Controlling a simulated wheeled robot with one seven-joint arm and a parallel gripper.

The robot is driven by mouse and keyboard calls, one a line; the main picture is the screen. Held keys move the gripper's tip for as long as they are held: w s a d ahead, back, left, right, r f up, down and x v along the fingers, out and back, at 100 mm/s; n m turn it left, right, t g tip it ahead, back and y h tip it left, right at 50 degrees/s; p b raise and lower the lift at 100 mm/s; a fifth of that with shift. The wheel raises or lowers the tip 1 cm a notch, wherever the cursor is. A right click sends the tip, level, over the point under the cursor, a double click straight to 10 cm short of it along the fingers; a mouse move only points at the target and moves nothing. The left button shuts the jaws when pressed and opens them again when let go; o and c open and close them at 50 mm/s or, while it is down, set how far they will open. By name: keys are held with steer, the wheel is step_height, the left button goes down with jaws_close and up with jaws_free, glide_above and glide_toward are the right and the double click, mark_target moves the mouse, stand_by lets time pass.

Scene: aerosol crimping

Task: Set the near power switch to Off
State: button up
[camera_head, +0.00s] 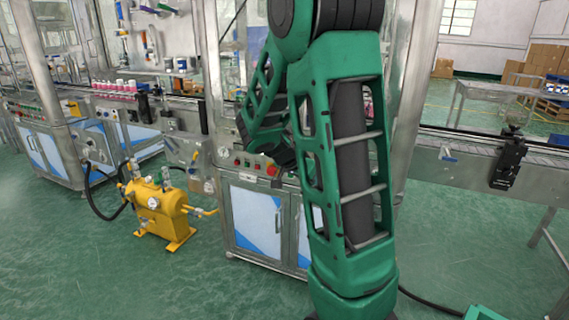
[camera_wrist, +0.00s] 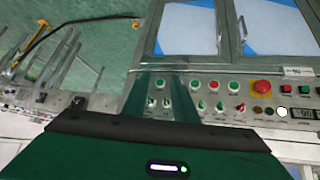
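The near machine's control panel (camera_wrist: 215,97) runs across the wrist view below two cabinet doors. It carries two rows of small green and red knobs and a large red mushroom button (camera_wrist: 263,87) on a yellow base. A red-handled knob (camera_wrist: 240,107) sits in the lower row, left of that button. I cannot read the labels, so I cannot tell for certain which knob is the power switch. In the head view my gripper (camera_head: 278,152) is in front of this panel, partly hidden by my arm.
The near machine's cabinet (camera_head: 255,218) stands behind my arm. A yellow pump unit (camera_head: 158,208) with hoses stands on the floor to its left. Another machine (camera_head: 55,150) is farther left, and a conveyor (camera_head: 455,160) runs right. Green floor in front is mostly clear.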

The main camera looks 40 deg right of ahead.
steer(key=w+d+f+m+t+h, duration=0.1)
steer(key=w+d+m+h, duration=0.1)
steer(key=w+d+h, duration=0.3)
steer(key=w+d+f+m, duration=0.1)
steer(key=w+d, duration=0.1)
steer(key=w, duration=0.5)
steer(key=w+f+t+h, duration=0.2)
steer(key=w+f+t, duration=0.1)
steer(key=w, duration=0.3)
steer(key=w+f+t+h, duration=0.2)
steer(key=w+f+t, duration=0.1)
steer(key=w, duration=0.4)
steer(key=x, duration=0.9)
steer(key=shift+w+d+n, duration=0.2)
steer(key=shift+w+n, duration=0.05)
steer(key=shift+n, duration=0.05)
steer(key=shift+r, duration=0.15)
